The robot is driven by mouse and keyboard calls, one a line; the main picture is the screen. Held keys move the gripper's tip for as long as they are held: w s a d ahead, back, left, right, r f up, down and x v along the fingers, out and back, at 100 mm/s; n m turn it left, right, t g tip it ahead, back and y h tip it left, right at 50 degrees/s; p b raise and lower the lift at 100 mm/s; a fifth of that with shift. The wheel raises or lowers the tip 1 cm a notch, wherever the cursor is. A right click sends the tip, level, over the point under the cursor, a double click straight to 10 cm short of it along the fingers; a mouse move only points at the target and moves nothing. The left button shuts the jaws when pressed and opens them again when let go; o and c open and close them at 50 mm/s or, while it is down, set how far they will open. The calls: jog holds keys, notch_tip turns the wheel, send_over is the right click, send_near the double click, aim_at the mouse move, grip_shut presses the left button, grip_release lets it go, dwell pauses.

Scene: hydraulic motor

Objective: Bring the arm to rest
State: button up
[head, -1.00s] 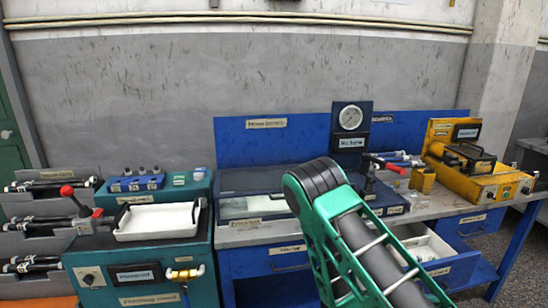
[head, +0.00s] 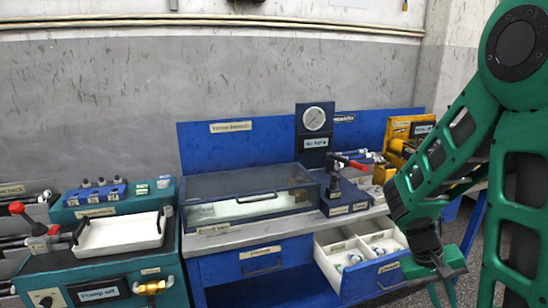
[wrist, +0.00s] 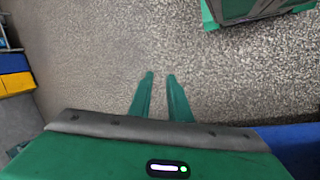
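My green arm folds down along the right side of the head view. My gripper (head: 440,290) hangs at its lower end, in front of the open drawer's right side, pointing down. In the wrist view my gripper (wrist: 160,76) shows two green fingers with a gap between them and nothing in it. Bare speckled floor (wrist: 215,85) lies below the fingertips. The gripper touches nothing that I can see.
The blue workbench (head: 290,238) has an open drawer (head: 375,278) with small parts, close to my gripper. A glass-lidded case (head: 250,195), a gauge stand (head: 315,130) and a yellow unit (head: 405,125) are on it. A teal station (head: 150,262) with a white tray (head: 120,232) is at left.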

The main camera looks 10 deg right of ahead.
jog(key=s+a+r+m+t+y, duration=0.2)
jog(key=s+a+r+y, duration=0.3)
jog(key=s+r, duration=0.5)
jog(key=shift+a+r+t, duration=0.4)
jog(key=shift+a+r, duration=0.15)
jog(key=shift+a, duration=0.45)
jog(key=shift+w+f, duration=0.25)
jog(key=shift+w, duration=0.3)
